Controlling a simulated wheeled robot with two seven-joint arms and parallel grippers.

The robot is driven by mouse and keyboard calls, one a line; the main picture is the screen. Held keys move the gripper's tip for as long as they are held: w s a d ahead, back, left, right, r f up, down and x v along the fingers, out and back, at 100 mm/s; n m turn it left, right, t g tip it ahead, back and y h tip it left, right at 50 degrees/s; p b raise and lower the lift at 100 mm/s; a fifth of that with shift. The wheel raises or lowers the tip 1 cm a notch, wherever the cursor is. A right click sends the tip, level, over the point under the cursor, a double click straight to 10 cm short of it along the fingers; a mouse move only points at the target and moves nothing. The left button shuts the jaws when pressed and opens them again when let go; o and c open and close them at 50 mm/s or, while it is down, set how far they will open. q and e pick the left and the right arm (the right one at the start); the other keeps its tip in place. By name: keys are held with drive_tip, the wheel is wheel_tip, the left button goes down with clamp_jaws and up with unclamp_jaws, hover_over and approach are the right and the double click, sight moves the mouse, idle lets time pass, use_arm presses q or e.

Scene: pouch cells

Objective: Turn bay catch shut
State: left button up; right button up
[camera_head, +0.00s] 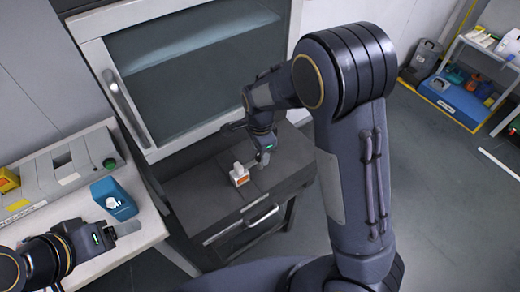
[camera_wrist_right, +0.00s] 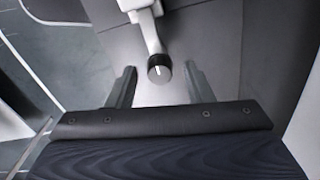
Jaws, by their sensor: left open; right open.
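A black round knob (camera_wrist_right: 159,68) with a white line on its face shows in the right wrist view, at the end of a pale arm-like piece (camera_wrist_right: 147,35). It looks like the bay catch. My right gripper (camera_wrist_right: 160,88) is open, with one finger on each side of the knob and visible gaps to both. In the head view my right gripper (camera_head: 262,158) is low over the dark bench, beside a small white block with an orange label (camera_head: 239,175); the knob is not clear there. My left gripper (camera_head: 128,229) is open and empty over the white table at lower left.
A cabinet with a glass door (camera_head: 195,60) and grey handle (camera_head: 124,104) stands behind the dark bench (camera_head: 195,195), which has a drawer handle (camera_head: 240,226). A blue box (camera_head: 114,199) is near my left gripper. Shelves (camera_head: 480,70) stand far right; floor between is clear.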

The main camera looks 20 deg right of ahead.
wheel_tip(320, 180, up, 8)
drive_tip(key=shift+f, duration=0.1)
idle(0.4)
drive_tip(key=s+d+r+n+t+y, duration=0.1)
drive_tip(key=s+d+r+n+t, duration=0.1)
drive_tip(key=s+n, duration=0.2)
drive_tip(key=s+d+r+n+t+y, duration=0.1)
drive_tip(key=s+d+r+n, duration=0.2)
drive_tip(key=s, duration=0.8)
drive_tip(key=s+d+r+n+t+y, duration=0.1)
drive_tip(key=s+d+r+n+t, duration=0.1)
drive_tip(key=s+n, duration=0.5)
drive_tip(key=shift+s+d+r+t+y, duration=0.25)
drive_tip(key=shift+d+r+t+y, duration=0.05)
drive_tip(key=shift+d+r+y, duration=0.1)
